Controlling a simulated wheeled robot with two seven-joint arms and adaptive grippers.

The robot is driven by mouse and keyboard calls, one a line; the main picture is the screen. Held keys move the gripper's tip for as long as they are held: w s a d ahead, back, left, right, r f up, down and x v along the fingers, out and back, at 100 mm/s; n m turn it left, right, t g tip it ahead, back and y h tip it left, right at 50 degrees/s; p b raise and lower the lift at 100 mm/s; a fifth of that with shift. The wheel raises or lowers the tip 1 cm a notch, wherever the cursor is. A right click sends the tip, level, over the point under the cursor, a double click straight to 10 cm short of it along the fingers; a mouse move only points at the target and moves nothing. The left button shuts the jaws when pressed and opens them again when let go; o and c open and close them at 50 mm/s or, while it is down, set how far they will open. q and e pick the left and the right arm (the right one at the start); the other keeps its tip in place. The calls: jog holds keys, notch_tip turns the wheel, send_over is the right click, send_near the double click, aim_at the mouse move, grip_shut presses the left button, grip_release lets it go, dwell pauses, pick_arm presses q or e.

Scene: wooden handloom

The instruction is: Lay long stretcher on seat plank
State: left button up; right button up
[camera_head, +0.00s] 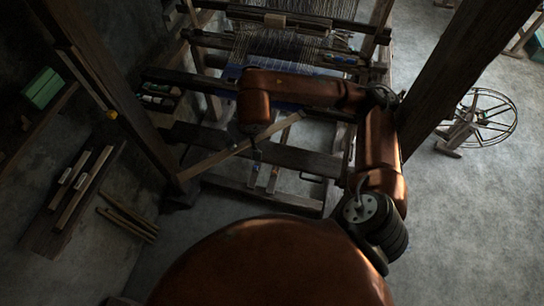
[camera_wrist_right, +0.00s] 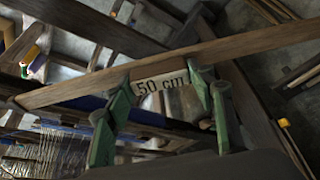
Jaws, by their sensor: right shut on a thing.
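The long stretcher is a light brown wooden bar (camera_head: 215,161) held slanting across the near side of the loom. In the right wrist view the bar (camera_wrist_right: 65,93) crosses the picture, with a pale label reading "50 cm" (camera_wrist_right: 161,82) near the fingers. My right gripper (camera_wrist_right: 168,92) is shut on the bar near that label. In the head view this gripper (camera_head: 256,148) is small and dark beneath my wrist. A broad dark plank (camera_head: 305,160), probably the seat plank, runs across the loom's near side below the bar. I cannot tell if they touch. My left gripper is not in view.
The loom with its threads (camera_head: 285,45) stands behind. A dark post (camera_head: 470,60) rises at right, another slanting beam (camera_head: 115,90) at left. Two labelled sticks (camera_head: 85,188) lie on a board at left, with loose sticks (camera_head: 128,222) beside it. Right floor has a spoked wheel (camera_head: 485,115).

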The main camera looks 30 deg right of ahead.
jog(key=w+d+f+m+g+h+b, duration=0.1)
jog(key=w+f+m+b, duration=0.15)
jog(key=f+b, duration=0.35)
jog(key=w+d+f+m+b, duration=0.1)
jog(key=w+f+m+b, duration=0.2)
jog(key=f, duration=0.6)
jog(key=m+g+h+b, duration=0.15)
jog(key=m+b, duration=0.25)
jog(key=b, duration=0.6)
send_near(266, 149)
jog(key=shift+w+d+f, duration=0.2)
jog(key=shift+w+f, duration=0.05)
jog(key=shift+f, duration=0.1)
jog(key=shift+d+f, duration=0.1)
jog(key=shift+f, duration=0.1)
jog(key=x, duration=0.3)
jog(key=shift+f+b, duration=0.4)
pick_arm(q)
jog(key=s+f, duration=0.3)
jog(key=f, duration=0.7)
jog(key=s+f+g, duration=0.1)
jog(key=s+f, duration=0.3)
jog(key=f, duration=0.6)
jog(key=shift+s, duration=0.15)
pick_arm(e)
jog(key=shift+r+t, duration=0.15)
jog(key=shift+t, duration=0.1)
